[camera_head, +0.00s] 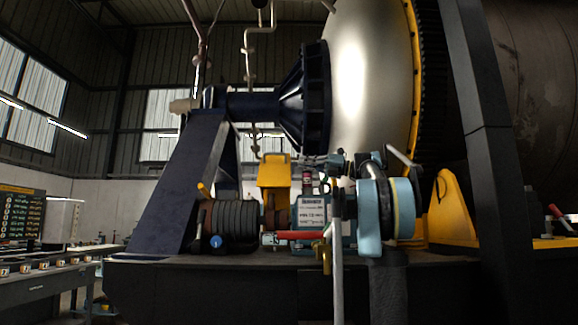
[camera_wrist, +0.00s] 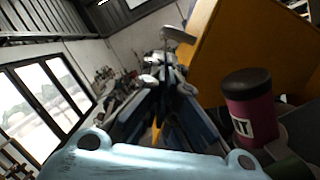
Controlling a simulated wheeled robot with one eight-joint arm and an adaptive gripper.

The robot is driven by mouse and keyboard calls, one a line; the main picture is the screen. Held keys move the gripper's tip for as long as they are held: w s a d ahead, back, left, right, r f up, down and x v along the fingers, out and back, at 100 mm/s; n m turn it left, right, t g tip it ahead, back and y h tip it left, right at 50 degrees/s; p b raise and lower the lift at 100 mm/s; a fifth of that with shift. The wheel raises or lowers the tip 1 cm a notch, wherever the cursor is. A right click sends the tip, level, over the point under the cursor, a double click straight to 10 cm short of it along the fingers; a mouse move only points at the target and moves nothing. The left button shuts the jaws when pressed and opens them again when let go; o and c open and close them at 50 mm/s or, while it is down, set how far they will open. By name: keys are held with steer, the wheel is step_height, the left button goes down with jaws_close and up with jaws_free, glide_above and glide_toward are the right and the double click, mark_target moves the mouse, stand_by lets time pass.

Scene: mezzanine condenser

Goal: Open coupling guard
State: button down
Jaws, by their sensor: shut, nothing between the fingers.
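In the wrist view a large yellow surface (camera_wrist: 228,50), apparently the guard, fills the upper right. My gripper (camera_wrist: 168,62) is shut and empty, with its fingers to the left of that surface; I cannot tell if they touch. In the head view my gripper (camera_head: 312,160) is small, just right of the guard's top.
A dark-capped magenta cylinder (camera_wrist: 250,108) stands close on the right in the wrist view. A light blue lugged piece (camera_wrist: 150,163) spans its lower edge. A blue slanted support (camera_head: 190,180) rises left of the motor.

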mark_target(283, 170)
steer(key=shift+x, duration=4.55)
steer(key=shift+w+r, duration=0.1)
steer(key=shift+w, duration=0.05)
